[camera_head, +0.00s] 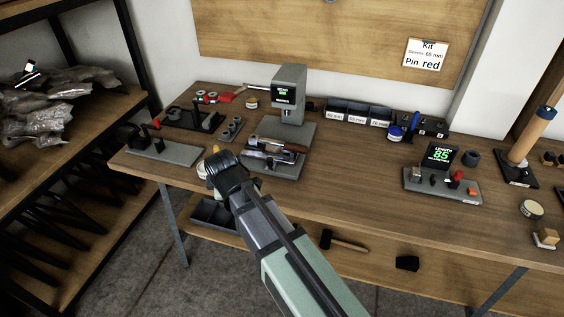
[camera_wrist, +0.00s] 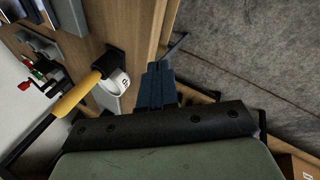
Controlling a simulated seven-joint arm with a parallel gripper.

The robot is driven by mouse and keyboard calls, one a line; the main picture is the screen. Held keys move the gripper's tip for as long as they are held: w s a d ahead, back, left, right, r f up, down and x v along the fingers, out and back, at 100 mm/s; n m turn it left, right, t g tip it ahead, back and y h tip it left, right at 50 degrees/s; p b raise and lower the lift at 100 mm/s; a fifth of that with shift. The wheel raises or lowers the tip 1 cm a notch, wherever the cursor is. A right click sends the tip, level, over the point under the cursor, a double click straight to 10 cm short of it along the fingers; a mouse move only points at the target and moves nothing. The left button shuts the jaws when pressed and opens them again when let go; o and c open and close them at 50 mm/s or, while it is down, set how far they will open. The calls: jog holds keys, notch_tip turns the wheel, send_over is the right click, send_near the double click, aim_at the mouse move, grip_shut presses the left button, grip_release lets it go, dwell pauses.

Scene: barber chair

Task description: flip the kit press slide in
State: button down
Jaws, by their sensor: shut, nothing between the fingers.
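The grey press (camera_head: 290,97) with a small lit display stands at the back of the bench. Its base plate (camera_head: 303,135) reaches forward. A low dark slide fixture (camera_head: 270,160) sits at the front, with a long brown-and-dark piece (camera_head: 282,143) lying across it; its exact seating is too small to tell. My gripper (camera_head: 215,158) is at the bench's front edge, left of the slide fixture and apart from it. In the wrist view its bluish fingers (camera_wrist: 160,68) are together and empty. The press and slide fixture cannot be made out in the wrist view.
A yellow-handled tool (camera_wrist: 78,97) lies near my fingers. Dark fixtures (camera_head: 165,148) stand at the left. Labelled bins (camera_head: 358,114) stand behind, and a gauge reading 85 (camera_head: 440,156) stands right. A card (camera_head: 425,54) reads sleeve 65 mm, pin red. The bench between press and gauge is clear.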

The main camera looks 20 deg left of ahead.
jog(key=w+d+r+m, duration=0.3)
jog(key=w+d, duration=0.1)
jog(key=d, duration=0.4)
jog(key=w+d+r+m+t+y, duration=0.1)
jog(key=w+d+r+m, duration=0.2)
jog(key=w+d, duration=0.2)
jog(key=d, duration=0.3)
jog(key=shift+w+r, duration=0.25)
jog(key=shift+r, duration=0.15)
jog(key=x, duration=1)
jog(key=shift+w+a, duration=0.25)
jog(key=shift+w, duration=0.05)
jog(key=shift+w+r, duration=0.15)
jog(key=shift+w, duration=1.05)
jog(key=shift+w+d, duration=0.1)
jog(key=shift+w, duration=0.6)
